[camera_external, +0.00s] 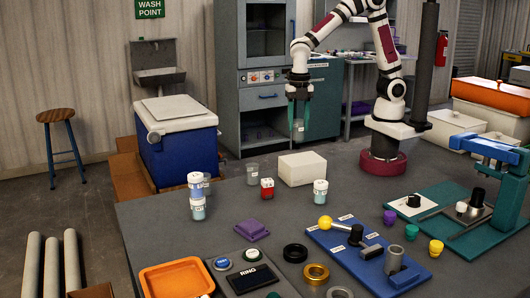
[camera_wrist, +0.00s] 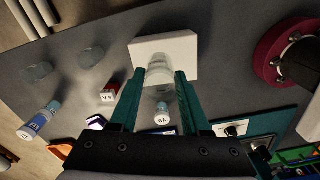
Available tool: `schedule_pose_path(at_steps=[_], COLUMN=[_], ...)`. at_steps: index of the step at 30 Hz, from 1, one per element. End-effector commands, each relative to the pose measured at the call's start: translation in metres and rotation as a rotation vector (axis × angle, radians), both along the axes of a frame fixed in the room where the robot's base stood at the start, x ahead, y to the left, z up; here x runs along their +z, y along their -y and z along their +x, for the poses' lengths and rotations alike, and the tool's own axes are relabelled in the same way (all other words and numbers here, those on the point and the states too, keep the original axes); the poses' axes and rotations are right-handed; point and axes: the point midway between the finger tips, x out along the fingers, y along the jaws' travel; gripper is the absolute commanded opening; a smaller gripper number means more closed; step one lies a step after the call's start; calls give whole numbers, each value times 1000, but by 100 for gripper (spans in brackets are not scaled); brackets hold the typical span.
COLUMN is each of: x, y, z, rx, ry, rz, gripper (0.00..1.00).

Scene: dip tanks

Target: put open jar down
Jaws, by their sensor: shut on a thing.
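My gripper (camera_external: 299,118) has green fingers pointing down and is shut on a clear open jar (camera_external: 298,130) with a small pale label. The jar hangs in the air above the back of the dark table (camera_external: 150,216), near the white block. In the wrist view the jar (camera_wrist: 157,78) sits between the two fingertips of my gripper (camera_wrist: 165,76), in front of the white block. Its mouth shows no lid there. Whether it holds any liquid is hard to tell.
A white block (camera_external: 302,168) stands below. Stacked jars (camera_external: 196,196) stand left. A blue board (camera_external: 345,252) lies in front. Bare table shows between the jars.

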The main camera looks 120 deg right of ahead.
Motion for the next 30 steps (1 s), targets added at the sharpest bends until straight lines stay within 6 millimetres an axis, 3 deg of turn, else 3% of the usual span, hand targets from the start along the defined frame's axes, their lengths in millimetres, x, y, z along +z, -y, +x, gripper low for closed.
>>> schedule_pose_path(at_steps=[4,11,21,22,27,30], x=[-13,-52,-57,-57,-57,-57], y=[-16,-17,-17,-17,-17,-17], z=[15,16,16,16,16,16], rx=[2,-1,-1,-1,-1,-1], ry=[0,-1,0,1,1,1], rz=[-1,-1,0,0,0,0], gripper=[0,0,0,49,77,77])
